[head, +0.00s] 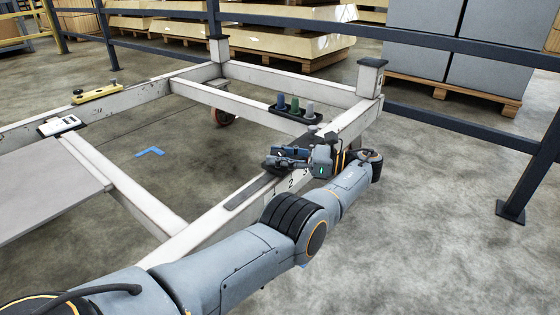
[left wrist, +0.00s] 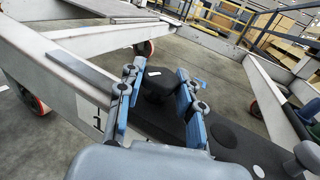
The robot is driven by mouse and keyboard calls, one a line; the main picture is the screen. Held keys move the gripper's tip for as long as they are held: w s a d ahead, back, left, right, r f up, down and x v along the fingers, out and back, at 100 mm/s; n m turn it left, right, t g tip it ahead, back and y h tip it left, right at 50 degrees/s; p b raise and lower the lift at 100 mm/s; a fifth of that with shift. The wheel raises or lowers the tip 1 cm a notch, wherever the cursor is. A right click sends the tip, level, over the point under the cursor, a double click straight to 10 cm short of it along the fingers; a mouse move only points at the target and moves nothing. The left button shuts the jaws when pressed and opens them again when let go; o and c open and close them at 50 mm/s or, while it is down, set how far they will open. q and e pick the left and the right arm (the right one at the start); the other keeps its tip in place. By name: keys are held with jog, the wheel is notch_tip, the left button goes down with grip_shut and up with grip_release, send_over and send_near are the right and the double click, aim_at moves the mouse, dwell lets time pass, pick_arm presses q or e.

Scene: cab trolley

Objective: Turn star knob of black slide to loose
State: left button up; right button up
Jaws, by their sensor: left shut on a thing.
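The black slide (left wrist: 238,143) lies on the trolley's white rail; in the head view it is mostly hidden by my wrist and gripper. Its dark star knob (left wrist: 158,86) stands between the fingers of my left gripper (left wrist: 160,77) in the left wrist view. The left gripper also shows in the head view (head: 280,160), low over the rail, shut on the knob. The knob's lower part and exact finger contact are partly hidden. My right gripper is not in view.
The white trolley frame (head: 135,192) has a marked rail with numbers. A black holder (head: 296,113) with green, blue and grey pegs sits beyond the gripper. A yellow level (head: 97,93) lies on the far left rail. Dark barriers (head: 475,129) stand behind and right.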

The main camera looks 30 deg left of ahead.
aim_at(280, 152)
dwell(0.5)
pick_arm(q)
jog(key=o, duration=1.2)
jog(key=shift+r, duration=0.1)
notch_tip(280, 152, up, 10)
jog(key=shift+f, duration=0.1)
